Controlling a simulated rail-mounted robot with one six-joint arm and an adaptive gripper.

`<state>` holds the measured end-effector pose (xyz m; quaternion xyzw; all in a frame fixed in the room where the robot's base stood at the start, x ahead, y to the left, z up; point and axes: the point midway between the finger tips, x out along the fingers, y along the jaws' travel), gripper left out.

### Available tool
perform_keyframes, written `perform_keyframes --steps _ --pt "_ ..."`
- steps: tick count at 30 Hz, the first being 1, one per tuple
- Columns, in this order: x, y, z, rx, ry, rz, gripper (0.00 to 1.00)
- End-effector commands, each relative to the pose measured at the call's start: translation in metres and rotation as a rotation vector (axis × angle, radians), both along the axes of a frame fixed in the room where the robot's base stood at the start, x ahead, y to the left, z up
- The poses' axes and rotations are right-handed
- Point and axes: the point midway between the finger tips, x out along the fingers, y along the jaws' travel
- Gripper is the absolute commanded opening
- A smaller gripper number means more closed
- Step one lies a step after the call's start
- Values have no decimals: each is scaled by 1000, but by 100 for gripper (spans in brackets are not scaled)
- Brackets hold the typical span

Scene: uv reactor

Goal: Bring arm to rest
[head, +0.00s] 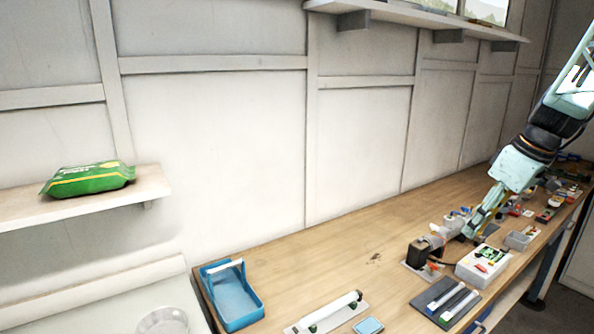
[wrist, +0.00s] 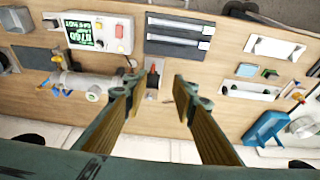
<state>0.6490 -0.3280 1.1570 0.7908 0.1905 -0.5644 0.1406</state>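My gripper (head: 474,229) hangs at the end of my pale green arm, over the right half of the wooden workbench (head: 300,258) in the head view. In the wrist view my gripper (wrist: 157,84) has its two fingers well apart, with nothing between them but bench and some small parts beyond. The grey reactor assembly (wrist: 78,82) shows to the left of the fingers. The white control box (wrist: 88,34) with a lit green display is beyond it. In the head view the control box (head: 484,264) stands just in front of my gripper. Whether the fingers touch anything is unclear.
A dark panel with two pale tubes (head: 446,302), a white lamp tube on a holder (head: 332,310) and a blue tray (head: 232,296) lie along the bench. A green packet (head: 90,179) rests on the left shelf. The bench's middle is mostly clear.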

Motion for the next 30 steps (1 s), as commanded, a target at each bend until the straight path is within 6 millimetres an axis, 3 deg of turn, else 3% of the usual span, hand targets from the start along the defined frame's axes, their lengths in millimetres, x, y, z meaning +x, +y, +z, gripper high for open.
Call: perform_keyframes --steps 3,12,30 --pt "-7 29 15 -8 6 -6 25" --pt "-34 90 44 -16 22 -46 25" --pt "-111 192 87 -18 39 -150 25"
